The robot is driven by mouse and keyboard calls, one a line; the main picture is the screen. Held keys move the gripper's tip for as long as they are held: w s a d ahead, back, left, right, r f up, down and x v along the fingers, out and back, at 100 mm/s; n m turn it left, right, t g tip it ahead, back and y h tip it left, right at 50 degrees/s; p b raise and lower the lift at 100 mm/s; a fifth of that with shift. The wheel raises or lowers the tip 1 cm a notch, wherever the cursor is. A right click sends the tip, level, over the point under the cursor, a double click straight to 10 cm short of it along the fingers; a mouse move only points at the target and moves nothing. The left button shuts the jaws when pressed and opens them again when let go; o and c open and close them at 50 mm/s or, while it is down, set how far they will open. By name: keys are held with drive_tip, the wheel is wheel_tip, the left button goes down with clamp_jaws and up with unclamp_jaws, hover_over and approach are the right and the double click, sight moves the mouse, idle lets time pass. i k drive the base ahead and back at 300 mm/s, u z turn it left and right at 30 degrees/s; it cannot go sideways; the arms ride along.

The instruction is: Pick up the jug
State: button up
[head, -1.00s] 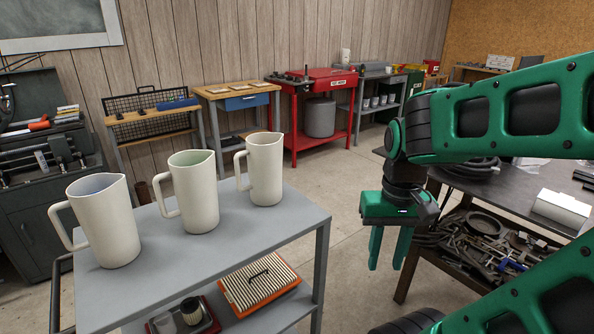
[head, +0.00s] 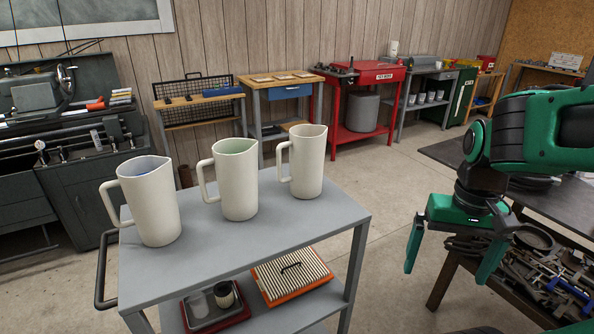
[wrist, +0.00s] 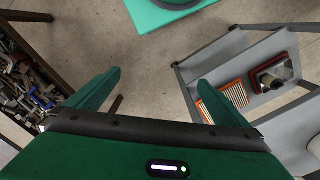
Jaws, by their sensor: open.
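Three similar cream jugs stand upright in a row on the grey cart's top. The left jug (head: 152,205) has a bluish inside, the middle jug (head: 238,185) a greenish inside, and the right jug (head: 308,165) a pale inside. Each has its handle on the left. Which one the task means cannot be told. My gripper (head: 447,265) is open and empty, pointing down to the right of the cart and apart from all the jugs. In the wrist view my gripper (wrist: 158,92) shows its fingers spread over bare floor.
The grey cart (head: 220,262) carries an orange-framed filter (head: 290,275) and a tray (head: 213,308) on its lower shelf, also seen in the wrist view. A dark table (head: 545,212) with metal parts below stands at the right. Floor is clear between cart and table.

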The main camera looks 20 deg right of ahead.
sight(307, 143)
drive_tip(key=u, duration=1.15)
drive_tip(key=k, duration=1.45)
drive_tip(key=z, duration=0.3)
drive_tip(key=i, duration=1)
drive_tip(key=u, duration=0.05)
